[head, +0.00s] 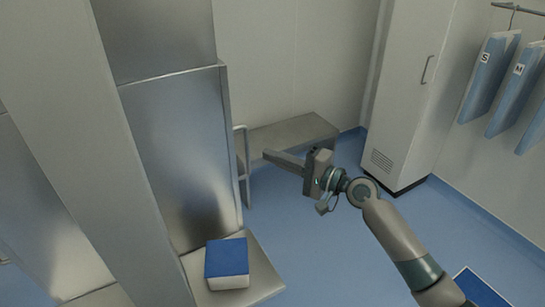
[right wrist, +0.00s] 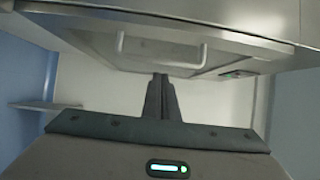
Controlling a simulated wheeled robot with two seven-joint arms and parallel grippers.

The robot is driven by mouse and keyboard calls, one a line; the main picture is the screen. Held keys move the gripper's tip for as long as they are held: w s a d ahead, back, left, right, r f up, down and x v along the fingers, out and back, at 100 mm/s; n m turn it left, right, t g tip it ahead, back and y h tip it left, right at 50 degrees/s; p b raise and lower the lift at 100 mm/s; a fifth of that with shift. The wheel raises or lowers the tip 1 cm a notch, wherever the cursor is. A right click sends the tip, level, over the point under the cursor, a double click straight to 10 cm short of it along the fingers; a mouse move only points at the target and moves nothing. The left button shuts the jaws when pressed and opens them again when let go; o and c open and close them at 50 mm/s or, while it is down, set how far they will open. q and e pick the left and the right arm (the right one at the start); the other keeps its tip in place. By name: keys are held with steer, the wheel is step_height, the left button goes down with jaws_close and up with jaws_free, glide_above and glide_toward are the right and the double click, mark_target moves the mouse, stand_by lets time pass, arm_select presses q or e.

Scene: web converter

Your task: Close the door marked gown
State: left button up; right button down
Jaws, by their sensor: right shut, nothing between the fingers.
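A tall metal door panel (head: 180,150) stands at the left centre in the head view, with a pale bar handle (head: 243,165) on its right edge. No "gown" marking is legible, so I cannot confirm which door it is. The right wrist view shows a metal panel (right wrist: 220,42) with a similar pale handle (right wrist: 161,44) beyond the fingers. My right gripper (head: 268,155) is shut and empty, its fingertips just right of the handle in the head view. Its closed fingers also show in the wrist view (right wrist: 160,95). Whether they touch the door is unclear. My left gripper is not in view.
A grey bench (head: 290,135) stands by the back wall behind the gripper. A white locker (head: 405,90) with a handle is at the right, beside hanging blue garments (head: 490,75). A blue-topped box (head: 227,265) sits on a low ledge. Blue floor is open in the middle.

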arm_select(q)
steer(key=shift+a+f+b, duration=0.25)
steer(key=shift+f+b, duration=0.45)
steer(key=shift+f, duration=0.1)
arm_select(e)
steer(key=s+a, duration=0.1)
steer(key=s, duration=0.8)
steer(key=shift+s+a, duration=0.15)
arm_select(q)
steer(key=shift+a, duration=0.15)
